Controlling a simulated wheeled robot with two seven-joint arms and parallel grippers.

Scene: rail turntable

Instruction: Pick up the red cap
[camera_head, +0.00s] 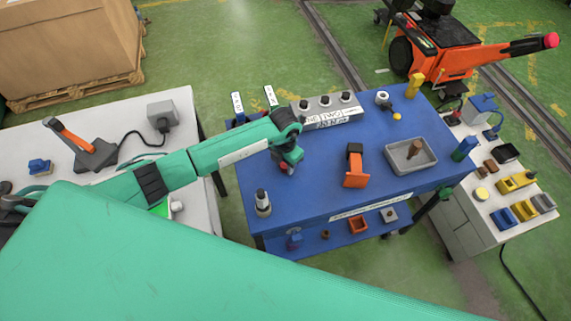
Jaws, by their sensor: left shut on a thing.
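My left arm comes in from the left and reaches over the blue table (320,190). My left gripper (287,167) points down above the left part of the table top and is shut on the red cap (284,169). Only a small red patch of the cap shows; the wrist and fingers hide the rest. I cannot tell whether the cap touches the table. My right gripper is not in view.
A grey box with black knobs (326,110) stands behind the gripper. A dark-topped bottle-like part (263,203), an orange bracket (355,168) and a grey tray (398,166) stand around it. White tables flank the blue one. Free table top lies between gripper and bracket.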

